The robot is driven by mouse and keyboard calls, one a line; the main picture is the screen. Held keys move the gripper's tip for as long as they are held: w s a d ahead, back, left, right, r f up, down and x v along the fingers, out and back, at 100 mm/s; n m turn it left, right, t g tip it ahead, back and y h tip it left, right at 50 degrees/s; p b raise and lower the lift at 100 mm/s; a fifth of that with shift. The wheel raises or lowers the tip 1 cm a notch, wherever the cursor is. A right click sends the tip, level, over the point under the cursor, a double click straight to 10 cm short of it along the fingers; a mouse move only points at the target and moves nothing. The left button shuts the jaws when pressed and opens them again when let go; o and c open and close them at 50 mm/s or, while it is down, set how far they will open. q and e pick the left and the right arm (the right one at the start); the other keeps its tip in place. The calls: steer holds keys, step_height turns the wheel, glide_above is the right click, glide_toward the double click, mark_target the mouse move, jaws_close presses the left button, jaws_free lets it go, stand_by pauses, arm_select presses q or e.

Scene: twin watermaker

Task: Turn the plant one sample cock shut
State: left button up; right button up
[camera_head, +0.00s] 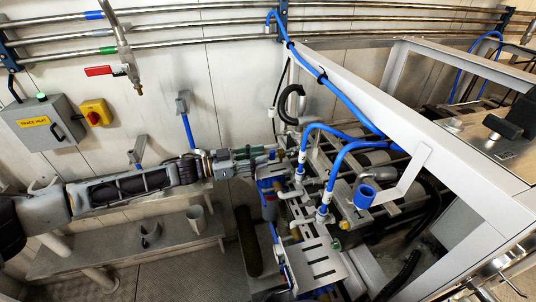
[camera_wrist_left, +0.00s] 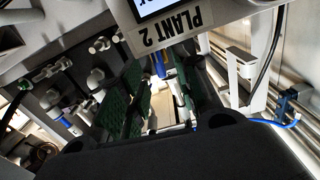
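My left gripper (camera_head: 268,160) reaches in from the left to the near side of the piping frame, close to the white valves and blue hoses. In the left wrist view its two green-padded fingers (camera_wrist_left: 152,106) stand apart. A small blue part (camera_wrist_left: 160,66) shows beyond and between them, under a label reading "PLANT 2" (camera_wrist_left: 172,30). I see no contact with it. I cannot tell which fitting is the plant one sample cock; no plant one label is readable. My right gripper is not in view.
Blue hoses (camera_head: 343,160) arch over the pipework beside the gripper. A white frame beam (camera_head: 345,95) runs above it. A shelf (camera_head: 130,250) holds cups below my arm.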

mark_target(274, 155)
arm_select(q)
steer(key=shift+w+d, duration=0.2)
steer(key=shift+d, duration=0.65)
steer(key=shift+w+d, duration=0.15)
steer(key=shift+d, duration=0.7)
jaws_close()
